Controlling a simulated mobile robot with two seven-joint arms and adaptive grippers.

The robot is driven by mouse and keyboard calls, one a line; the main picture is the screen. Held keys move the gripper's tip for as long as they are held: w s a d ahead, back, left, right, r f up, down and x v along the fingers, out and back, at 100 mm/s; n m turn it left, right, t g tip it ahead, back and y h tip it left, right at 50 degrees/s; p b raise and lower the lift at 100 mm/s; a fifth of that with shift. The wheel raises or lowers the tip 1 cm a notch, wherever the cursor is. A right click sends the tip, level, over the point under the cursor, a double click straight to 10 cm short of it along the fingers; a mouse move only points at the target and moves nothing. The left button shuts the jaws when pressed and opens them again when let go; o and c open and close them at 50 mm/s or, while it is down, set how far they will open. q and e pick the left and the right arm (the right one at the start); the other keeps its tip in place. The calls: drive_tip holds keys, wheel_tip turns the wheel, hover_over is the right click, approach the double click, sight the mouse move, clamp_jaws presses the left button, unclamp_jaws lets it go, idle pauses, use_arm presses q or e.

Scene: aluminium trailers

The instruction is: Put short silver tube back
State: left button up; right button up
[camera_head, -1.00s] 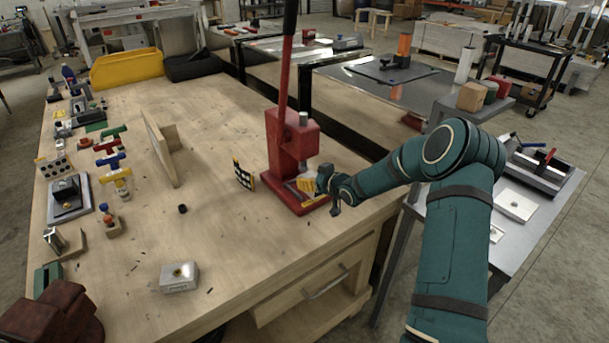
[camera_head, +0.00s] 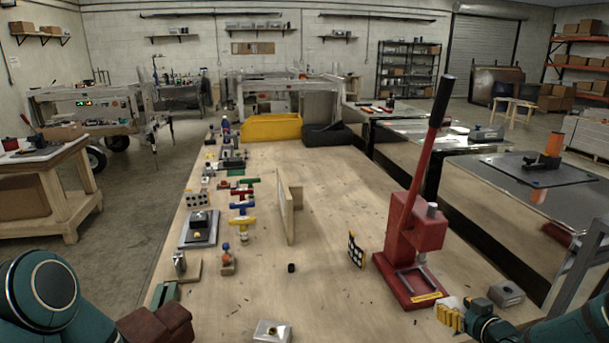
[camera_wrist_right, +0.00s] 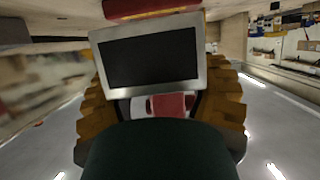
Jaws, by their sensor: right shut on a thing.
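My right gripper (camera_head: 450,318), with yellow ridged fingers, is at the lower right in the head view, just beside the front right of the red press's base. In the right wrist view, the gripper (camera_wrist_right: 160,75) is shut around a short silver tube (camera_wrist_right: 150,90) of rectangular section, seen with its dark open end. The tube is hard to make out in the head view. The red lever press (camera_head: 413,215) stands on the wooden bench; its base (camera_wrist_right: 150,12) shows at the top of the wrist view.
The bench (camera_head: 330,215) is clear around its middle. A thin wooden upright (camera_head: 287,210), black cylinder (camera_head: 291,268), checkered plate (camera_head: 356,250) and silver block (camera_head: 268,331) stand on it. Coloured clamps (camera_head: 243,205) line its left side. A grey block (camera_head: 507,293) lies past my gripper.

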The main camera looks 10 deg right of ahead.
drive_tip(key=shift+m+h, duration=0.4)
drive_tip(key=shift+h, duration=0.1)
drive_tip(key=a, duration=0.8)
drive_tip(key=a+f, duration=0.1)
drive_tip(key=a, duration=0.8)
drive_tip(key=a+f, duration=0.1)
drive_tip(key=a, duration=0.8)
drive_tip(key=shift+s+f, duration=0.1)
drive_tip(key=shift+f, duration=0.1)
drive_tip(key=shift+s+a, duration=0.15)
drive_tip(key=shift+s, duration=0.05)
